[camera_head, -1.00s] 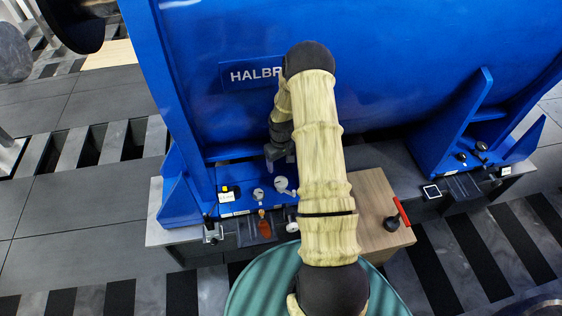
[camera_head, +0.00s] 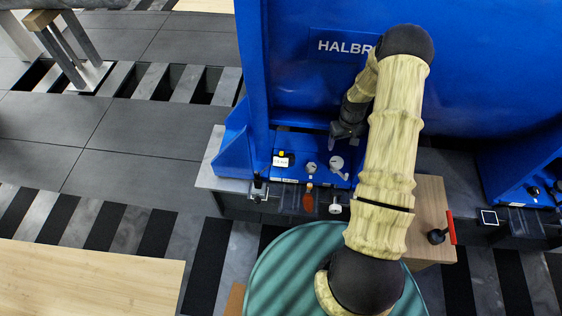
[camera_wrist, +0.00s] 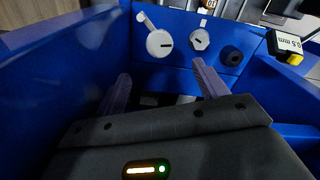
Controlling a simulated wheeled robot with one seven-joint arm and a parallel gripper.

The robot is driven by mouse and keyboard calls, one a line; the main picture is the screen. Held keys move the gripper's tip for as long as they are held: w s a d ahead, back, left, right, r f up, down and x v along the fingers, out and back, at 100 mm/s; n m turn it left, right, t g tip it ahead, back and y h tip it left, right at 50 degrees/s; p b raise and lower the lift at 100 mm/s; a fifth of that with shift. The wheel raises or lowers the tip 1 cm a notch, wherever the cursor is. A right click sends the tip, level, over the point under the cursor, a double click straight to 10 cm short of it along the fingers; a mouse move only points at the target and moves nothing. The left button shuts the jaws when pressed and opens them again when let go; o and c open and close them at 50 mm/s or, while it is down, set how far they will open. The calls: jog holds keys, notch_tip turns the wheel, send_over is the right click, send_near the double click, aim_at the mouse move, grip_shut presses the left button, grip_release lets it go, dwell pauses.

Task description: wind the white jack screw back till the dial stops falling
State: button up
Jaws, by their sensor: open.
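The white jack screw (camera_head: 335,205) shows as a pale round head low on the front of the blue machine's foot, right of an orange-brown tab (camera_head: 308,197). I cannot make it out clearly in the wrist view. A small readout block (camera_head: 283,161) with a yellow spot sits on the blue foot; in the wrist view (camera_wrist: 288,43) it reads 0.5 mm. My gripper (camera_head: 346,135) is above the foot, behind and above the screw and apart from it. In the wrist view (camera_wrist: 163,87) its two fingers stand wide apart with nothing between them.
Two grey round fittings (camera_head: 337,162) (camera_head: 311,168) sit on the foot plate near my gripper. A wooden box (camera_head: 432,215) with a red-handled tool (camera_head: 450,228) stands right of my arm. A wooden tabletop (camera_head: 90,285) fills the lower left. Blue walls flank my fingers.

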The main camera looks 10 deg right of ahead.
jog(key=shift+r, duration=0.1)
jog(key=s+a+r+t, duration=0.1)
jog(key=s+a+r, duration=0.3)
jog(key=r, duration=0.4)
jog(key=s+a+r, duration=0.4)
jog(key=r, duration=0.3)
jog(key=s+a+r+t, duration=0.1)
jog(key=s+a+r, duration=0.2)
jog(key=a+r, duration=0.35)
jog(key=s+a+r+m, duration=0.1)
jog(key=s+r, duration=0.4)
jog(key=s, duration=0.3)
jog(key=shift+r+t, duration=0.25)
jog(key=shift+t, duration=0.05)
jog(key=shift+a, duration=0.1)
jog(key=shift+c, duration=0.4)
